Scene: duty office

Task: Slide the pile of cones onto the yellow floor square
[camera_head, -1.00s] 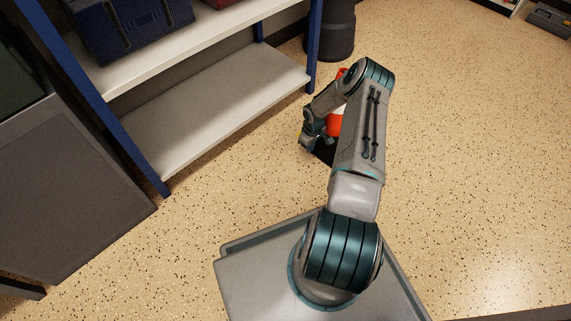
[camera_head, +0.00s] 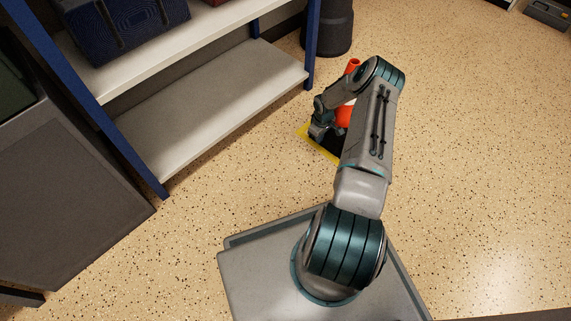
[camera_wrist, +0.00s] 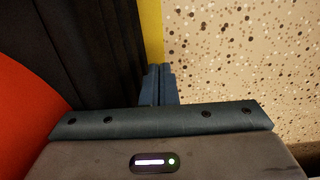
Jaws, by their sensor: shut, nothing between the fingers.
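The pile of orange-and-white cones (camera_head: 344,116) stands beyond my arm, partly hidden by it, with an orange tip showing above. Its black base (camera_head: 327,146) shows below. In the wrist view, an orange cone side (camera_wrist: 28,105) and the black base (camera_wrist: 85,45) fill the left. The yellow floor square (camera_head: 305,134) shows as a strip along the base's left side; in the wrist view it is a narrow band (camera_wrist: 153,30). The rest of the square is hidden. My gripper (camera_wrist: 158,72) is shut and empty, low beside the base's edge; I cannot tell whether they touch.
A shelf unit with blue posts (camera_head: 312,45) and pale boards (camera_head: 215,105) stands on the left, close to the cones. A dark bin (camera_head: 329,28) stands behind them. A grey cabinet (camera_head: 70,205) is at the far left. The speckled floor (camera_head: 480,150) on the right is clear.

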